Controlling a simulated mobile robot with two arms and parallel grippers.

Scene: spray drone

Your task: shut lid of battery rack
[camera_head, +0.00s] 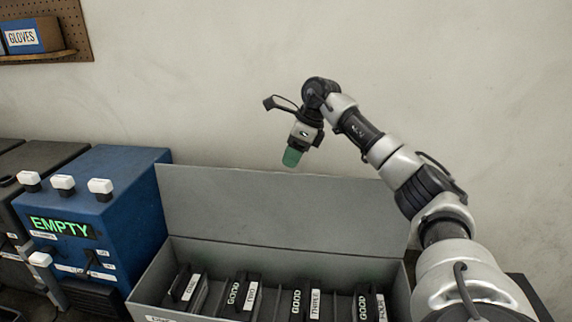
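The battery rack (158,272) is a long grey box at the bottom centre. Its lid (265,205) stands open, upright along the back edge. Inside are several dark batteries with white labels, some reading GOOD. My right arm comes in from the lower right, and my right gripper (291,158) hangs above the lid, pointing down. A green part shows at its tip; I cannot tell whether the fingers are open or shut. The gripper appears apart from the lid. My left gripper is not in view.
A blue unit (125,195) with a green EMPTY display and white knobs stands left of the rack. Dark boxes (35,165) stand at the far left. A GLOVES box (33,36) sits on a pegboard shelf at the upper left. The wall behind is bare.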

